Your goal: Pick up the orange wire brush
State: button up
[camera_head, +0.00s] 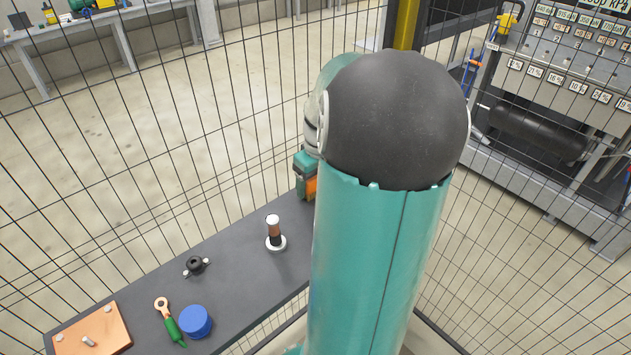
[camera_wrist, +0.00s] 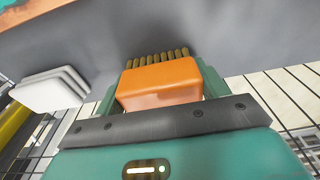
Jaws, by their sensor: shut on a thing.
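The orange wire brush (camera_wrist: 160,82) is in the middle of the wrist view, an orange block with a row of brown bristles along its far edge. My gripper (camera_wrist: 161,88) has one green finger on each side of the block and is shut on it. The bristles point toward the dark grey bench top; I cannot tell whether they touch it. In the head view, a small orange part of the brush (camera_head: 311,187) shows beside my arm, which hides the rest.
The grey bench (camera_head: 235,262) holds a copper plate (camera_head: 92,328), a green-handled lug (camera_head: 170,322), a blue cap (camera_head: 195,321), a black fitting (camera_head: 195,265) and a copper-and-black post (camera_head: 274,232). Wire mesh fencing surrounds the bench.

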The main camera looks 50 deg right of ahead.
jog(key=shift+r, duration=0.65)
jog(key=s+a+r, duration=0.6)
jog(key=s+r, duration=0.5)
jog(key=s, duration=0.1)
jog(key=shift+s+r, duration=0.3)
jog(key=shift+s, duration=0.05)
jog(key=o, duration=0.4)
jog(key=c, duration=0.3)
jog(key=shift+w, duration=0.1)
